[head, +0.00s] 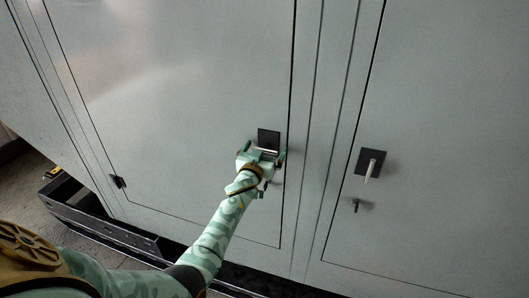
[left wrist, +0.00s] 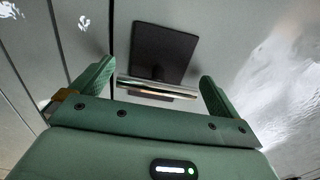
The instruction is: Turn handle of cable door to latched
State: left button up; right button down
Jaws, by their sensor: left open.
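A large grey-green door (head: 180,110) fills the left and middle of the head view. Near its right edge is a black square plate (head: 269,137) with a pale metal handle (head: 264,150) lying across it, roughly level. In the left wrist view the handle (left wrist: 157,87) is a shiny bar in front of the black plate (left wrist: 164,50). My left gripper (head: 263,151) is open at this handle, one finger near each end of the bar. The left wrist view shows both fingers (left wrist: 156,80) apart; contact with the bar cannot be told. No marking names the cable door.
A second door panel (head: 440,140) on the right has its own black plate with a handle (head: 371,172) pointing down. A small dark knob (head: 356,204) sits below it. A black open tray or rail (head: 95,220) lies low at the left. The door faces are otherwise flat and clear.

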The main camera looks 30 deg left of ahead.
pick_arm(q)
jog(key=shift+s+r, duration=0.15)
jog(key=shift+d, duration=0.15)
jog(key=c, duration=0.7)
pick_arm(e)
jog(key=shift+a, duration=0.55)
